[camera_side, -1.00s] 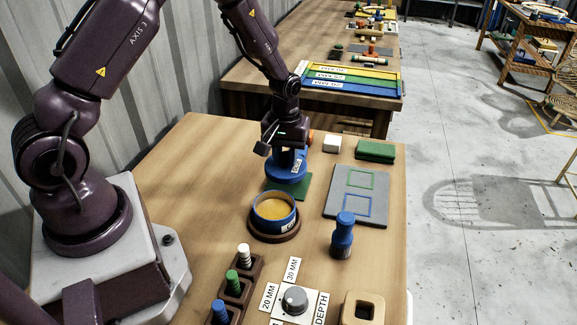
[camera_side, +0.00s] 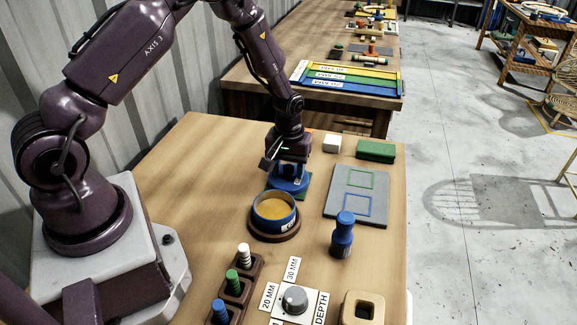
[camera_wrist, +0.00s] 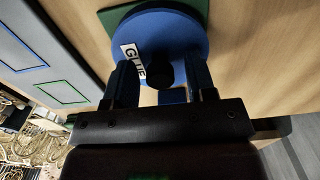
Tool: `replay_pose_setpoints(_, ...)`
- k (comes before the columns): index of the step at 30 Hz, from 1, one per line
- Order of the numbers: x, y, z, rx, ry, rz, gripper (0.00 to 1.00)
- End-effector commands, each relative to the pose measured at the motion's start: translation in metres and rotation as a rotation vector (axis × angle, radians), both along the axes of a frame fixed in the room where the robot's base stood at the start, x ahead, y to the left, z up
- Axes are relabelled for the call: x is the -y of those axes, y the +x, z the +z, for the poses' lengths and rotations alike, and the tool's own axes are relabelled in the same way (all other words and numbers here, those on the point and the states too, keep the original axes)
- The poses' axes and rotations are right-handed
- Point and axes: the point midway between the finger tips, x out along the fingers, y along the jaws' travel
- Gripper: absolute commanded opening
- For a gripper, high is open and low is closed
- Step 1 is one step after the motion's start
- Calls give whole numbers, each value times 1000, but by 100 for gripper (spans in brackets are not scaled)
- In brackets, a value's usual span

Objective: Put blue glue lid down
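The round blue glue lid (camera_side: 288,184) is on or just above the green mat (camera_side: 272,192), behind the glue pot. In the wrist view the lid (camera_wrist: 190,35) shows its white GLUE label and a dark knob (camera_wrist: 165,70). My gripper (camera_side: 290,160) is low over the lid. In the wrist view my gripper's fingers (camera_wrist: 163,85) stand either side of the knob, with visible gaps, so it looks open. The blue pot (camera_side: 274,212) of amber glue sits uncovered in a brown round holder. Whether the lid fully touches the mat is hidden.
A grey board (camera_side: 357,193) with green and blue outlines lies farther right. White (camera_side: 332,144) and green (camera_side: 376,150) blocks are behind. A peg rack (camera_side: 237,288) and depth dial (camera_side: 295,299) are in front.

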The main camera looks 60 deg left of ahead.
Motion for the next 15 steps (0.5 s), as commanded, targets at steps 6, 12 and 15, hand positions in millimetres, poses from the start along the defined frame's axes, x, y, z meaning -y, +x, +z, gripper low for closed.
replay_pose_setpoints(6, 0, 0, 2, 1, 0, 0, 51)
replay_pose_setpoints(12, 0, 1, 28, 6, 1, -1, 51)
replay_pose_setpoints(15, 0, 1, 50, 6, 1, -1, 51)
